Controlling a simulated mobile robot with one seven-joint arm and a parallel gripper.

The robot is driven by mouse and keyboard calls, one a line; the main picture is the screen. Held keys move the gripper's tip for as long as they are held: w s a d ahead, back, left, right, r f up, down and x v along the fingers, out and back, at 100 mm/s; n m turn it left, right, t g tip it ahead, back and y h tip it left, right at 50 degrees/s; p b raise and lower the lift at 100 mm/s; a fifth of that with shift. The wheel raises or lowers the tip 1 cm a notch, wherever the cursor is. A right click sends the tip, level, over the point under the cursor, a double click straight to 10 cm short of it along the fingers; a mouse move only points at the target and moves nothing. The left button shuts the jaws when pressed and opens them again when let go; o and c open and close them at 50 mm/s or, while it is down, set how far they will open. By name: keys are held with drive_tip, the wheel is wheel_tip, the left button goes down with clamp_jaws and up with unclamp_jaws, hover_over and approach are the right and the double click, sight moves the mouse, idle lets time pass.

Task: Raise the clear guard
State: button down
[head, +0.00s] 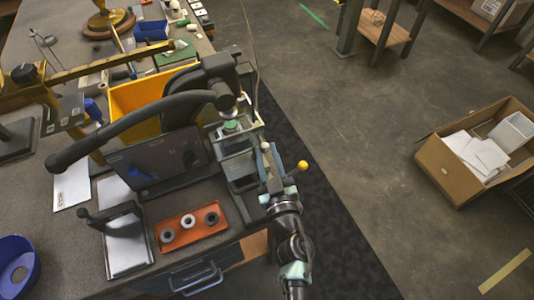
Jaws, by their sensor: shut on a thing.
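A small dark bench press (223,85) stands at the right edge of the workbench. The clear guard (238,165) appears as a boxy, see-through shape at the front of the press, low over its base; its edges are hard to make out. My gripper (266,160) reaches in from the bottom right and is at the right side of the guard. Its jaws are shut on what looks like the guard's edge or handle; the contact is small and partly hidden by my own wrist. A yellow knob (303,166) sticks out just right of my gripper.
A dark panel (160,160) and an orange tray (191,225) with three rings stand left of the press. A yellow bin (140,95) is behind. The floor to the right is open, with a cardboard box (450,172) farther off.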

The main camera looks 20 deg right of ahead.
idle(0.8)
wheel_tip(320, 180, up, 10)
drive_tip(key=p, duration=1.1)
drive_tip(key=shift+w+r, duration=0.15)
drive_tip(key=shift+r, duration=0.05)
drive_tip(key=c, duration=0.8)
unclamp_jaws()
drive_tip(key=shift+c, duration=0.2)
drive_tip(key=shift+o, duration=1.2)
drive_tip(key=shift+f, duration=0.1)
drive_tip(key=shift+s+f, duration=0.1)
drive_tip(key=shift+s, duration=0.1)
